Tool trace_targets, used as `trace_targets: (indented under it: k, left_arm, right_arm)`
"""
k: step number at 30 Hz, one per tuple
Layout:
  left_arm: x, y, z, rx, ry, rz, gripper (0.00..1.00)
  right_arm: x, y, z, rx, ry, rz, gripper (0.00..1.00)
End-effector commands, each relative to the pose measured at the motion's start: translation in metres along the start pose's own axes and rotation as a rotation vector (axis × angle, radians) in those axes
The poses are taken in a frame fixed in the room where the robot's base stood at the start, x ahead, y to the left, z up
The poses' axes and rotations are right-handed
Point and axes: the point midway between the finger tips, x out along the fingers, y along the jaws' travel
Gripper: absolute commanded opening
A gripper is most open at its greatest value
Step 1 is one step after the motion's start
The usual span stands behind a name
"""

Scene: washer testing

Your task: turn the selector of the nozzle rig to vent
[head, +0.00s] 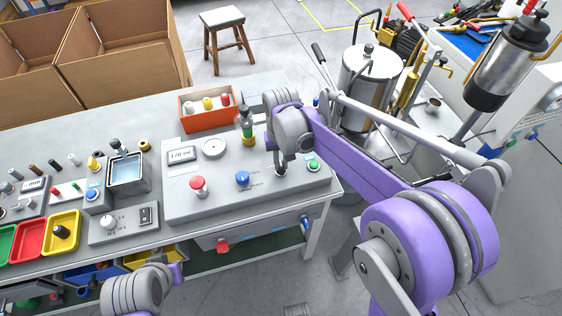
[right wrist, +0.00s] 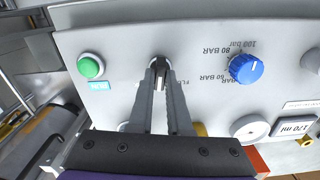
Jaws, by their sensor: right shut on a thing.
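The nozzle rig (head: 215,203) is a grey sloped box at the right end of the bench. Its selector (right wrist: 158,63) has a round base and a dark handle, between the blue knob and the green button. My right gripper (head: 281,170) is over the selector; in the right wrist view its fingers (right wrist: 159,72) are closed on the handle. Printing beside the selector is mostly hidden by the fingers, so I cannot read its position. At lower left in the head view only part of my left arm shows; its gripper is out of view.
The blue knob (right wrist: 246,68) has bar markings. The green button (right wrist: 91,66) is on the other side. A red button (head: 198,185), round dial (head: 214,149) and display (head: 181,155) are on the panel. An orange bin (head: 205,121) and upright nozzle (head: 247,125) stand behind.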

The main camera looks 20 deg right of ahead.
Motion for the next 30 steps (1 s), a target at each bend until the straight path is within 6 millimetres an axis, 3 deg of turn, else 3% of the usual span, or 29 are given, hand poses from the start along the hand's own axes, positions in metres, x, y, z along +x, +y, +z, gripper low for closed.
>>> trace_targets:
  k: [9, 25, 26, 30]
  left_arm:
    - [0.0011, 0.0000, 0.0009, 0.000, -0.001, 0.000, 0.00]
    - [0.0012, 0.0000, 0.0010, 0.000, -0.001, 0.000, 0.00]
    - [0.0012, 0.0000, 0.0010, 0.000, -0.001, 0.000, 0.00]
    - [0.0012, 0.0000, 0.0010, 0.000, -0.001, 0.000, 0.00]
  right_arm:
    - [-0.0004, 0.0000, 0.0000, -0.126, 0.000, 0.000, 0.00]
    - [-0.0005, 0.0001, -0.0001, -0.150, 0.000, 0.000, 0.00]
    - [-0.0005, 0.0001, -0.0001, -0.150, 0.000, 0.000, 0.20]
    - [-0.0004, 0.0001, -0.0001, -0.149, 0.000, 0.000, 0.45]
